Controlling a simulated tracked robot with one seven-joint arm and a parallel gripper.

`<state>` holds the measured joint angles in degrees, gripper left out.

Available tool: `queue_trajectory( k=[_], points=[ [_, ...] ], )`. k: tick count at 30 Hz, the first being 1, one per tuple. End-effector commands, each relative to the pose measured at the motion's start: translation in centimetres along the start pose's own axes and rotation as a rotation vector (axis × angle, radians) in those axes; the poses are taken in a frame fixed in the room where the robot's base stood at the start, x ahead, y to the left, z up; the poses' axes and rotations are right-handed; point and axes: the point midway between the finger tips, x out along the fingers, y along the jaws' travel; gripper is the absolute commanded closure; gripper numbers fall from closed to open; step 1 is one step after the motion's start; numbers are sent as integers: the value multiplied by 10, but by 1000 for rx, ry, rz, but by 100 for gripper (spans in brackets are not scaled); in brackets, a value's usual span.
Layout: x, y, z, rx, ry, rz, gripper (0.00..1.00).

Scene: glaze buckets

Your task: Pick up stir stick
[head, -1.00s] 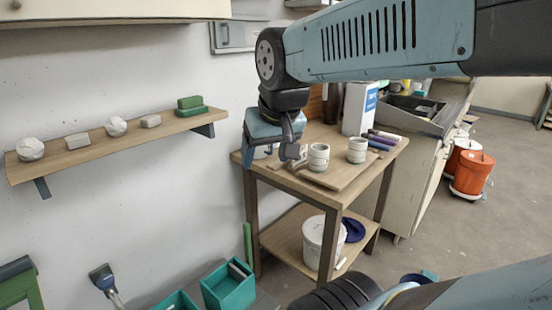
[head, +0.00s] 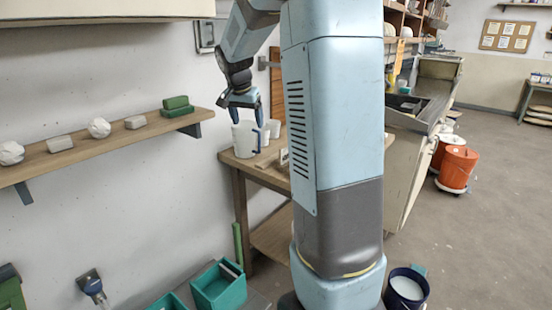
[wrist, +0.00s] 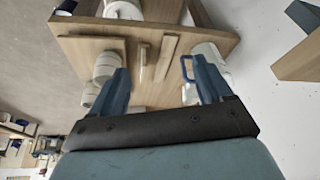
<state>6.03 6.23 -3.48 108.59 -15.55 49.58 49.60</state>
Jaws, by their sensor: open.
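A flat, light wooden stick that looks like the stir stick (wrist: 167,57) lies on the wooden table (wrist: 220,42) in the wrist view. A narrower pale piece (wrist: 143,63) lies to its left. My gripper (wrist: 160,66) is open, with one blue finger on each side of the stick's line, and nothing is held between them. The gripper (head: 246,112) also shows in the head view, above the left part of the table, close over a white mug or pitcher (head: 243,138). My arm hides much of the tabletop in the head view.
White cups (wrist: 106,66) stand left of the stick in the wrist view. The white pitcher (wrist: 207,52) with a blue handle stands close to the right finger. A wall shelf (head: 70,156) with blocks and lumps is left of the table. A dark blue bucket (head: 405,288) is on the floor.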

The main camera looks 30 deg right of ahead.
Motion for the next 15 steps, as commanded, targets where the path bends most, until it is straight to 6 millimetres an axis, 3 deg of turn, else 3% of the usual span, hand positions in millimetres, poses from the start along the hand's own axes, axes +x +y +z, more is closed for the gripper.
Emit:
queue_trajectory(
  k=[1,9,15],
  points=[
    [17,-6,-11,30,-2,20,21],
    [97,-27,-64,205,18,103,21],
    [138,-35,-85,285,33,140,21]
  ],
)
